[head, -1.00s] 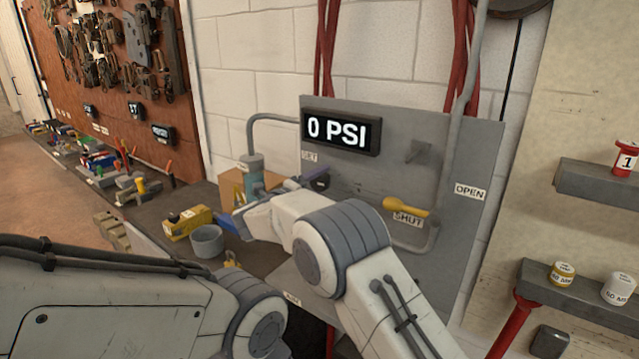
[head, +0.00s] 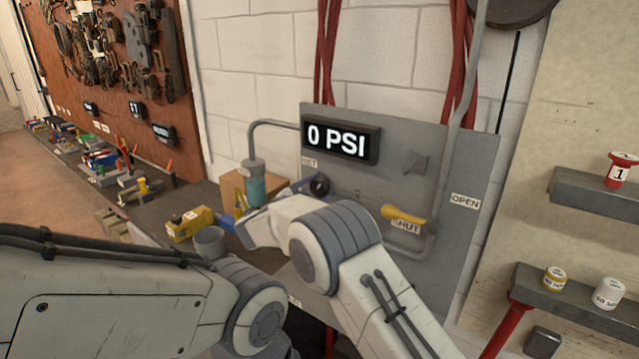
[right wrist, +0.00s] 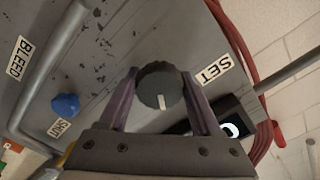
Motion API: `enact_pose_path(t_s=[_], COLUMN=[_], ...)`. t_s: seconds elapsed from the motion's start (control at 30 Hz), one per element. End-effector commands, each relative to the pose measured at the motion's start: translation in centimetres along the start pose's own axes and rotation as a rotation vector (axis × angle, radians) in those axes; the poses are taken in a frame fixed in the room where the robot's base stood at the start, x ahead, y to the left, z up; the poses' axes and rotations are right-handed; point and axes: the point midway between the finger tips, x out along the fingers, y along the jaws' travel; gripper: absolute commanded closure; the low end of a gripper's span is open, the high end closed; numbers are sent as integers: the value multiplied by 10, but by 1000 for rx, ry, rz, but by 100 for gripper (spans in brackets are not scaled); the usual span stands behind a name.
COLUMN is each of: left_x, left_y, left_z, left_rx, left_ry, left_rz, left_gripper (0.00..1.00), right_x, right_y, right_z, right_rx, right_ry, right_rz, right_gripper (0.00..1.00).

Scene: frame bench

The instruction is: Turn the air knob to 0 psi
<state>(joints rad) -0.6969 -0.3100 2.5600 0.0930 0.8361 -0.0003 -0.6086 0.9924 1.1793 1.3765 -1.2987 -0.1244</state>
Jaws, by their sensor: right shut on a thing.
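The black air knob (right wrist: 158,82) sits on the grey panel beside the SET label (right wrist: 215,69). Its white mark points down in the right wrist view. My right gripper (right wrist: 160,92) has one purple finger on each side of the knob and is shut on it. In the head view the knob (head: 320,186) is partly hidden by my right gripper (head: 304,186). The pressure display (head: 340,139) above it reads 0 PSI.
A yellow-handled lever (head: 405,217) by the SHUT label is to the right of the knob. A blue knob (right wrist: 66,105) shows in the right wrist view.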

Motion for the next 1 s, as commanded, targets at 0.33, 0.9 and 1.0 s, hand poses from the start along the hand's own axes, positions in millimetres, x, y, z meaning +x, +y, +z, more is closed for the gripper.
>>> enact_pose_path(t_s=[0.33,0.9,1.0], left_x=[-22,-34,-35], left_y=[2,2,2], left_z=[-1,-2,-2], left_rx=[-1,-2,-2], left_ry=[0,0,0], left_rz=[0,0,0], left_gripper=[100,100,100], right_x=[-4,-4,-4], right_y=[-1,2,3], right_z=[3,5,5], right_rx=[-312,-566,-575], right_ry=[-11,-11,-11], right_rz=[-4,-4,-4], right_gripper=[90,90,90])
